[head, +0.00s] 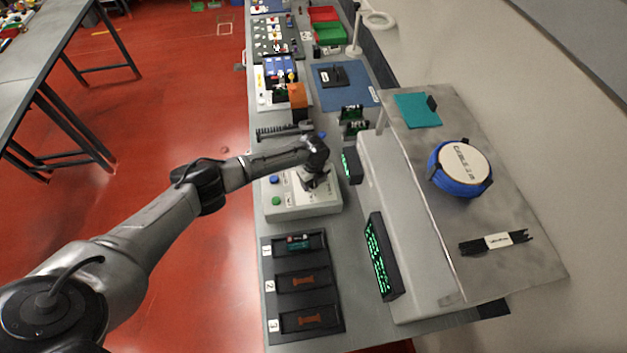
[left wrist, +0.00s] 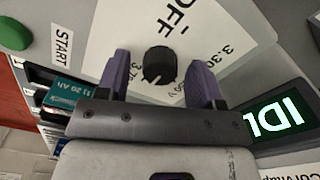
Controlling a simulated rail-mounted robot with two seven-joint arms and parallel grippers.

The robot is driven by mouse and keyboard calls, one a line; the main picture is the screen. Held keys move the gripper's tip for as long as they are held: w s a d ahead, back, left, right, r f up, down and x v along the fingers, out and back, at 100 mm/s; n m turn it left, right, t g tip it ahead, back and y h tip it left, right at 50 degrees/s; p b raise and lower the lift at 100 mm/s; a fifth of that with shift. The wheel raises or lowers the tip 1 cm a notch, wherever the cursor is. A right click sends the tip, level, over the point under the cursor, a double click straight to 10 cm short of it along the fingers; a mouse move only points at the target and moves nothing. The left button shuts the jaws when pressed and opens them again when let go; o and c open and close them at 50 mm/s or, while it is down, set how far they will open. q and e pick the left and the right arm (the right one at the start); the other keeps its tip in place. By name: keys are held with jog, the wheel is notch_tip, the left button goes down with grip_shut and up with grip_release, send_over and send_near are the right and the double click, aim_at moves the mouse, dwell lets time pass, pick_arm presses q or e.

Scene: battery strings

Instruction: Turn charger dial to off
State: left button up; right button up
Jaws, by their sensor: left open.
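The charger (head: 290,208) is a pale box on the bench, with a green and a blue button on its left side. Its black round dial (left wrist: 160,65) shows in the left wrist view, on a white label printed OFF, 3.30 and 3.70. A small pale mark shows near the dial's lower edge, toward the 3.70 side, away from OFF. My left gripper (head: 315,183) is over the charger and hides the dial in the head view. In the left wrist view its open purple fingers (left wrist: 161,68) are either side of the dial, with gaps. My right gripper is not in view.
A green-lit display (left wrist: 275,117) stands beside the charger. A black numbered tray (head: 265,292) in front holds a teal battery (head: 298,243) and brown pieces. A larger display (head: 381,256) and raised shelf (head: 425,205) are on the right.

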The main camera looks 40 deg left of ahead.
pick_arm(q)
jog(key=shift+f, duration=0.15)
jog(key=shift+c, duration=0.4)
jog(key=c, duration=0.8)
jog(key=shift+c, duration=0.2)
